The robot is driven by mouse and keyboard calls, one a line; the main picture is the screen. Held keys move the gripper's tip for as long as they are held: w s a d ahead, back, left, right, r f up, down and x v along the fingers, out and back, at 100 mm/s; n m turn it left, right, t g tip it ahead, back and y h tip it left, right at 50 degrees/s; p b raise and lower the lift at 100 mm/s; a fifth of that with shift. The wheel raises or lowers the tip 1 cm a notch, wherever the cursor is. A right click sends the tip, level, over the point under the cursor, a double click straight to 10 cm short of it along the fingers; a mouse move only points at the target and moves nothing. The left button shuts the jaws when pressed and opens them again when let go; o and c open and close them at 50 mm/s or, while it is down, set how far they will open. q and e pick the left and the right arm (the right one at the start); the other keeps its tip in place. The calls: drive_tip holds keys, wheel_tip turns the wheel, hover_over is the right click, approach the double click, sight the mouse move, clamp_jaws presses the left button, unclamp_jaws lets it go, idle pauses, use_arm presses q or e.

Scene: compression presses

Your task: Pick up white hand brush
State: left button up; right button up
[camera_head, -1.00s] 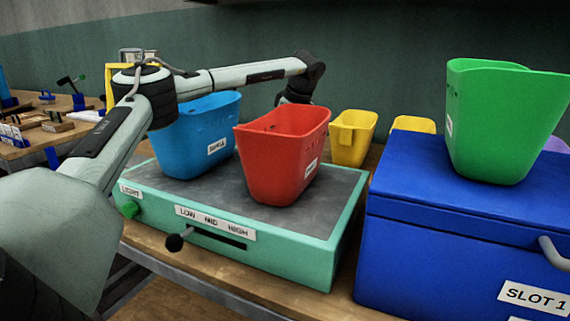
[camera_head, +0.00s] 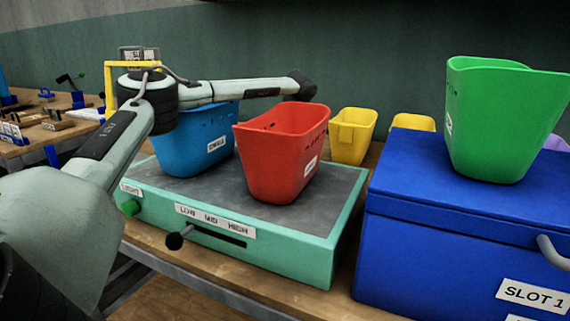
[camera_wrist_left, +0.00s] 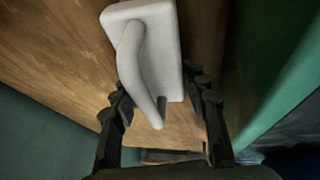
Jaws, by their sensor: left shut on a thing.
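The white hand brush (camera_wrist_left: 165,50) shows in the left wrist view against the brown wooden tabletop, with its curved handle towards me. My left gripper (camera_wrist_left: 163,94) has one dark finger on each side of the brush and is shut on it. In the head view my left arm reaches over behind the blue and red bins. The gripper and the brush are hidden there. My right gripper is in neither view.
A blue bin (camera_head: 203,150) and a red bin (camera_head: 280,160) stand on the green-framed press (camera_head: 330,232). Yellow bins (camera_head: 352,136) stand behind. A green bin (camera_head: 500,120) sits on a blue box (camera_head: 420,240) at right.

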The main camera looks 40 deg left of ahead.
use_arm(q)
drive_tip(key=shift+r, duration=0.1)
drive_tip(key=shift+c, duration=0.3)
wheel_tip(320, 180, up, 12)
drive_tip(key=shift+r, duration=0.1)
wheel_tip(320, 180, up, 6)
drive_tip(key=shift+f+p, duration=0.15)
drive_tip(key=shift+p, duration=0.25)
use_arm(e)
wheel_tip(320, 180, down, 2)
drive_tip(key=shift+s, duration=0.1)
